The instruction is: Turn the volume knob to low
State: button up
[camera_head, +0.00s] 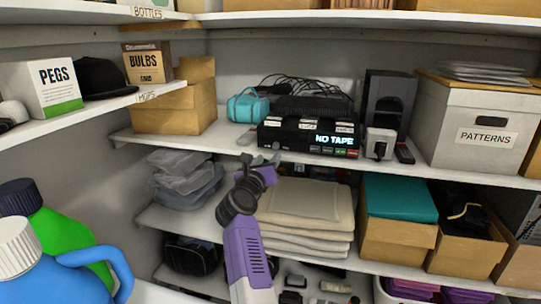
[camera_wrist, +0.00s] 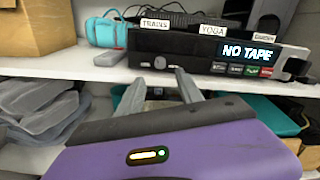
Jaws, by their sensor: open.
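The black tape player (camera_head: 308,137) sits on the middle shelf with its display reading "NO TAPE"; the player also shows in the wrist view (camera_wrist: 205,48). A small round silver knob (camera_wrist: 160,62) is on the left part of its front face. My purple gripper (camera_head: 262,160) is in front of and below the player's left part. In the wrist view my gripper (camera_wrist: 158,76) is open and empty, its two grey fingers pointing up toward the player on either side of the knob. A gap to the knob appears to remain. The knob's pointer is too small to read.
A teal case (camera_head: 247,107) stands left of the player. A dark speaker-like box (camera_head: 386,98) and a small white device (camera_head: 380,143) stand right of it. The shelf edge (camera_wrist: 105,73) runs below the player. Folded cloths (camera_head: 305,207) and clear containers (camera_head: 183,178) lie on the shelf below.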

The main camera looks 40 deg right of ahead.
aim_at(275, 147)
jog(key=shift+s+a, duration=0.2)
jog(key=shift+w+d+r+m+b, duration=0.1)
jog(key=shift+w+d+m+b, duration=0.45)
jog(key=shift+w+d+b, duration=0.45)
jog(key=shift+w+d+f+m+b, duration=0.1)
jog(key=shift+w+d+m+b, duration=0.55)
jog(key=shift+d, duration=0.5)
jog(key=shift+w+d+r+m+b, duration=0.1)
jog(key=shift+w+d+m+b, duration=0.4)
jog(key=shift+w+d+b, duration=0.5)
jog(key=shift+s+d, duration=0.1)
jog(key=shift+s, duration=0.05)
jog(key=shift+c, duration=0.4)
jog(key=shift+p, duration=0.3)
grip_shut()
